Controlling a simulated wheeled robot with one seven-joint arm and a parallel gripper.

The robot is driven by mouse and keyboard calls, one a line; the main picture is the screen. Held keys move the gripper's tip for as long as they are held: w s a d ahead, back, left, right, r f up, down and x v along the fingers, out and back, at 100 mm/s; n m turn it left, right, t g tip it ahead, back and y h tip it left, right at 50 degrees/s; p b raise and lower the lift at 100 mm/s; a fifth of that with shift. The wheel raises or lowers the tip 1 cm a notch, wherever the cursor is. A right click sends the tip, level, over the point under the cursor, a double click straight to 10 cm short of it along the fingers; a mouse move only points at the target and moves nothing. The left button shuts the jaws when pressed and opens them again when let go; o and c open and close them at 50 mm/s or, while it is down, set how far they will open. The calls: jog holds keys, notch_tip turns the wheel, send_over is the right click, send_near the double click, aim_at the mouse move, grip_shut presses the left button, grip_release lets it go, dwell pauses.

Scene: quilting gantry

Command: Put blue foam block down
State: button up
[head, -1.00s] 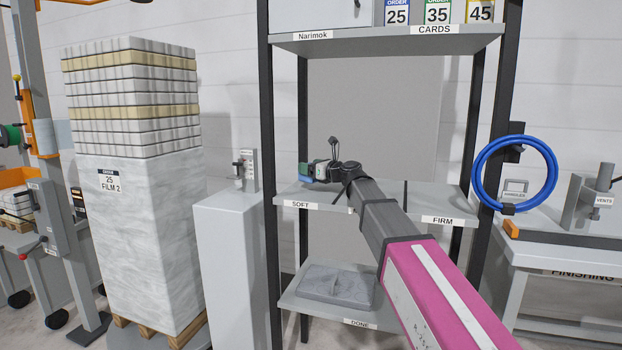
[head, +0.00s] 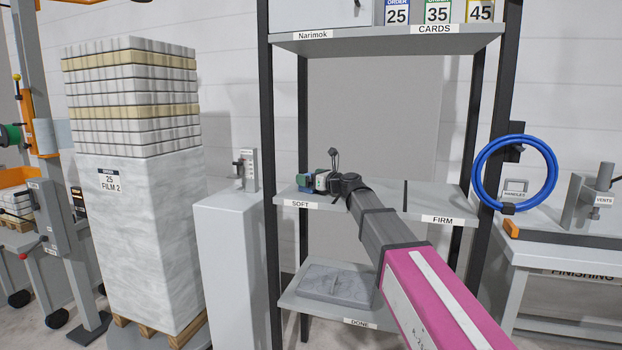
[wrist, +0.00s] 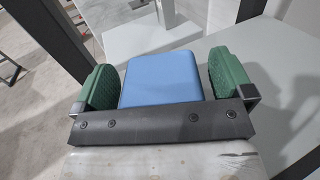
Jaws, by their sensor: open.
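The blue foam block (wrist: 160,79) lies between the two green finger pads of my gripper (wrist: 160,84) in the wrist view. The jaws are open, with a gap showing on the right side of the block and a narrower one on the left. In the head view my gripper (head: 306,183) is at the left end of the middle shelf (head: 385,200), above the SOFT label (head: 300,204). In that view the block is mostly hidden by the gripper. The block appears to rest on the shelf, though its underside is hidden.
A small upright divider (head: 405,194) separates SOFT from the FIRM side (head: 442,220). Black rack posts (head: 269,180) stand close at left. A grey slab (head: 338,285) lies on the lower DONE shelf. A blue hose coil (head: 481,180) hangs at right.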

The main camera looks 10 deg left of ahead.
jog(key=shift+s+d+r, duration=0.1)
jog(key=v, duration=1.1)
jog(key=shift+s+d, duration=0.1)
jog(key=shift+d, duration=0.25)
jog(key=shift+s, duration=0.1)
